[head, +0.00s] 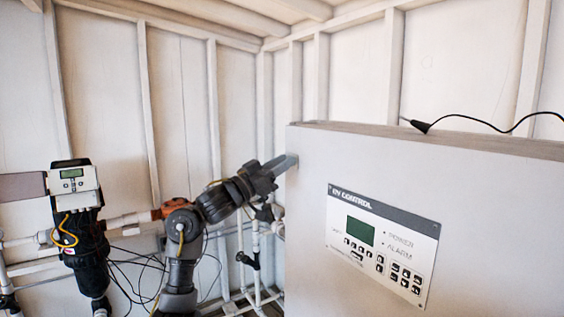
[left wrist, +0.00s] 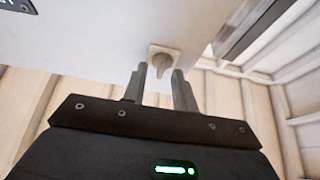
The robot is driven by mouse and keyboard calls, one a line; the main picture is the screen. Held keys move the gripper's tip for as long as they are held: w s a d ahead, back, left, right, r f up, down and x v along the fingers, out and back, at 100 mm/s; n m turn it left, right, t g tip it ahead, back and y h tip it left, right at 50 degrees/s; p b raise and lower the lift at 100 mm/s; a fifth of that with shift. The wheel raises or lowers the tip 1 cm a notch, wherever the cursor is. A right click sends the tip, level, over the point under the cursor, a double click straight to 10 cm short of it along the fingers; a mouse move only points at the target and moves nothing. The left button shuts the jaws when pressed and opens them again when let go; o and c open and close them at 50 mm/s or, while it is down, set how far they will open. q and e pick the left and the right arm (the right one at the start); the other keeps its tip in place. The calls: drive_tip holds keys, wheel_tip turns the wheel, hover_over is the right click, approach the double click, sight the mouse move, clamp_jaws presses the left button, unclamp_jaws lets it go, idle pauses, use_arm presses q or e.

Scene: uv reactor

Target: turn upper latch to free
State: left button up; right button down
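The upper latch (left wrist: 163,59) is a small beige knob on a square plate on the side of the light grey UV control cabinet (head: 455,190). In the left wrist view it appears just beyond and between my two fingertips. My left gripper (head: 286,162) is at the cabinet's upper left edge in the head view. It also shows in the left wrist view (left wrist: 160,75), with its fingers apart and nothing held between them. Whether the fingers touch the knob cannot be told. In the head view the latch is not clearly visible behind the gripper. My right gripper is not in view.
The cabinet front carries a control panel (head: 384,246) with a green display. A black cable (head: 480,122) lies on the cabinet top. A metering unit (head: 74,180), pipes and loose cables stand at the left. White panelled walls close in the back.

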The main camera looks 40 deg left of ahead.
use_arm(q)
clamp_jaws()
drive_tip(key=shift+f, duration=0.1)
drive_tip(key=shift+a+m+g+h, duration=0.1)
drive_tip(key=shift+m+g+h, duration=0.95)
drive_tip(key=shift+m, duration=2.65)
drive_tip(key=shift+d+m+g+h, duration=0.1)
drive_tip(key=shift+m+g+h, duration=0.9)
drive_tip(key=shift+m, duration=2.7)
drive_tip(key=shift+a+m+g+h, duration=0.1)
drive_tip(key=shift+m+g+h, duration=0.25)
drive_tip(key=shift+m+g, duration=2.35)
drive_tip(key=shift+m+t, duration=1.05)
drive_tip(key=shift+m, duration=0.15)
unclamp_jaws()
